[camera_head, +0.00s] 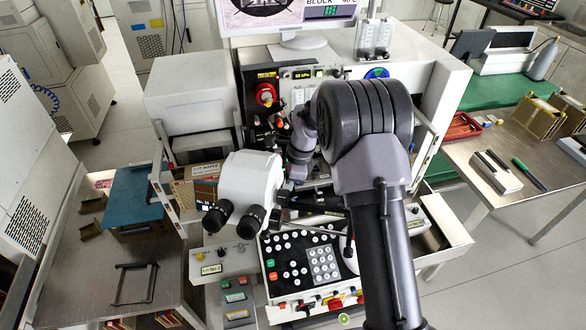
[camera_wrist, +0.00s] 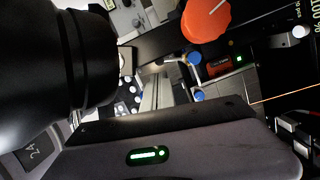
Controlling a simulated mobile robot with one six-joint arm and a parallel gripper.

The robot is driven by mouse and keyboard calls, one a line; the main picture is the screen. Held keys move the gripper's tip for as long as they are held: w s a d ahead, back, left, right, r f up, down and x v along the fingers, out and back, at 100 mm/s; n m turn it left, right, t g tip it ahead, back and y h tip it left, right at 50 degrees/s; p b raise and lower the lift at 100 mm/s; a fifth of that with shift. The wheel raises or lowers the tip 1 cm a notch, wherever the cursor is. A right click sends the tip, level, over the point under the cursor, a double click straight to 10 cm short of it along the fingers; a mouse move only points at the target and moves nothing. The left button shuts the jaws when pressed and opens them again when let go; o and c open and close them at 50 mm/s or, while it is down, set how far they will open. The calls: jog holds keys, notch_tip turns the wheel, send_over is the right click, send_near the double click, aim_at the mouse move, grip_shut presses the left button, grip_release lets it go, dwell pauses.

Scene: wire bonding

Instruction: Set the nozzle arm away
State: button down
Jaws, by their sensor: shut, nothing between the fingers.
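My gripper (camera_wrist: 150,128) shows in the wrist view as a dark body with a lit green strip across the bottom. It is shut with nothing seen in it; its fingertips are hard to make out. Just beyond it are small metal parts with blue round tips (camera_wrist: 194,58). I cannot tell whether these belong to the nozzle arm, and I cannot pick the nozzle arm out surely in either view. In the head view my arm reaches over the bonding machine (camera_head: 452,85) and hides its middle and my fingertips.
A white microscope head (camera_head: 248,185) with black eyepieces stands close left of my wrist. A red-orange knob (camera_head: 266,94) is behind, also in the wrist view (camera_wrist: 206,18). A button panel (camera_head: 300,262) lies in front. A steel table (camera_head: 85,280) is left, another workbench (camera_head: 520,205) right.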

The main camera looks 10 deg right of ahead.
jog(key=p+v, duration=0.2)
jog(key=v, duration=1.3)
jog(key=shift+s+d, duration=0.1)
jog(key=shift+s, duration=0.05)
